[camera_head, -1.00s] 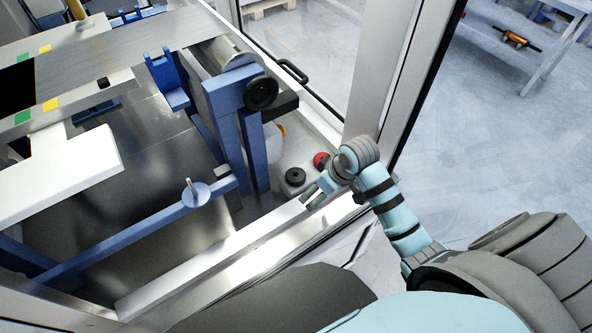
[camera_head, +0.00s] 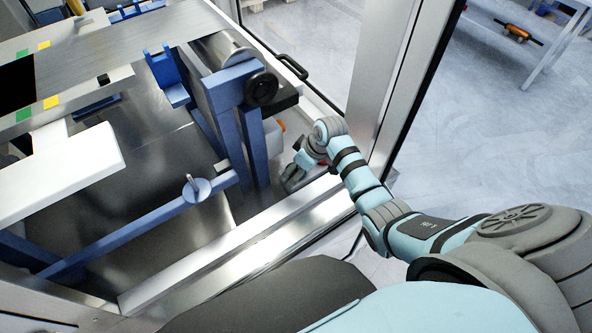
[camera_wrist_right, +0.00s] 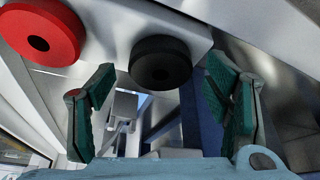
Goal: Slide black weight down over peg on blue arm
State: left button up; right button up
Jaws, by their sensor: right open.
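A black round weight (camera_wrist_right: 160,62) with a central hole sits on a white support (camera_wrist_right: 110,22) in the right wrist view. My right gripper (camera_wrist_right: 160,78) is open, with its green-padded fingers on either side of the weight and a gap to each. In the head view, my right gripper (camera_head: 294,176) is over the weight's spot and hides it. The blue arm (camera_head: 130,229) runs diagonally in the head view. It carries a pale disc (camera_head: 198,191) with a thin upright peg (camera_head: 190,182), which is bare. My left gripper is not in view.
A red round weight (camera_wrist_right: 38,36) sits beside the black one. A blue frame with a black knob (camera_head: 261,90) stands between my right gripper and the coating table. A metal frame rail (camera_head: 245,240) runs below my right arm. A white beam (camera_head: 65,172) is left of the peg.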

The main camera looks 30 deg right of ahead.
jog(key=c, duration=1.6)
